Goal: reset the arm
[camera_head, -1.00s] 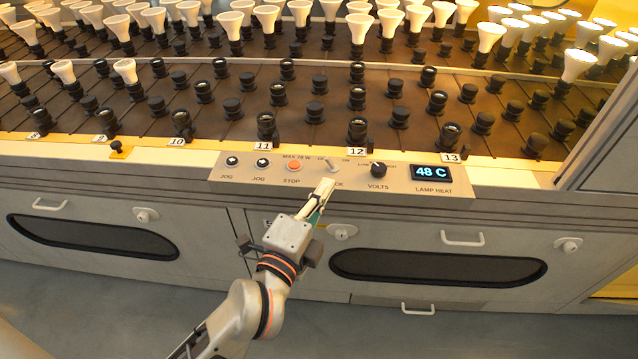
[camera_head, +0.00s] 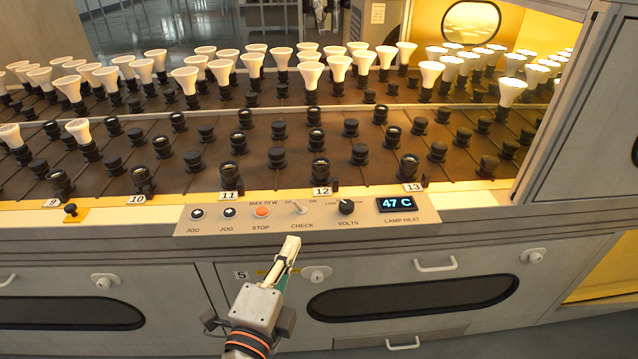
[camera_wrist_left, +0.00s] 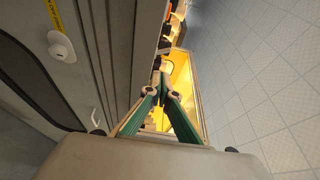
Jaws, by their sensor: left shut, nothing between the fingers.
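My left gripper (camera_head: 288,250) is shut and empty in the head view. It stands in front of the machine, below the control panel (camera_head: 370,219) and apart from the CHECK switch (camera_head: 300,208). In the left wrist view, its green-sided fingers (camera_wrist_left: 160,88) meet at the tips with nothing between them. The panel also carries JOG buttons (camera_head: 197,213), an orange STOP button (camera_head: 261,211), a VOLTS knob (camera_head: 346,207) and a LAMP HEAT display (camera_head: 396,204) reading 47 C. My right gripper is not in view.
Rows of black sockets, many with white bulbs (camera_head: 310,73), fill the deck behind the panel. Below, the grey cabinet front has a handle (camera_head: 436,264), a lock (camera_head: 317,273) and a dark oval window (camera_head: 412,296). A grey frame post (camera_head: 575,100) stands at right.

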